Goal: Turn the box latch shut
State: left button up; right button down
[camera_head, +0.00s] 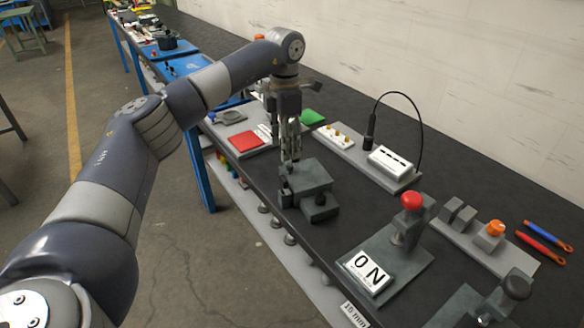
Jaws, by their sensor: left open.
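A dark grey box (309,177) stands near the front edge of the black bench, in the middle of the view. A lower block (320,208) sits against its near side. My left gripper (290,155) points down at the box's left end, with its fingertips close to or touching the box top. It is open. The latch cannot be told apart from the other dark parts around the fingertips, and I cannot tell its angle. My right gripper is not in view.
A red plunger (412,201) and an "ON" plate (368,272) stand to the right. Two screwdriver-like tools (540,246) lie far right.

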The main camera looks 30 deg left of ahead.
aim_at(284, 178)
pick_arm(q)
jog(key=s+f, duration=0.1)
jog(key=f, duration=0.1)
jog(key=s+f+p, duration=0.1)
jog(key=shift+s+f, duration=0.1)
jog(key=shift+f, duration=0.25)
jog(key=f, duration=0.3)
jog(key=shift+w+f+p, duration=0.15)
jog(key=shift+w+p, duration=0.15)
jog(key=shift+w, duration=0.05)
notch_tip(284, 178, down, 2)
jog(key=shift+f, duration=0.15)
jog(key=shift+w, duration=0.1)
jog(key=shift+c, duration=1.4)
jog(key=c, duration=0.8)
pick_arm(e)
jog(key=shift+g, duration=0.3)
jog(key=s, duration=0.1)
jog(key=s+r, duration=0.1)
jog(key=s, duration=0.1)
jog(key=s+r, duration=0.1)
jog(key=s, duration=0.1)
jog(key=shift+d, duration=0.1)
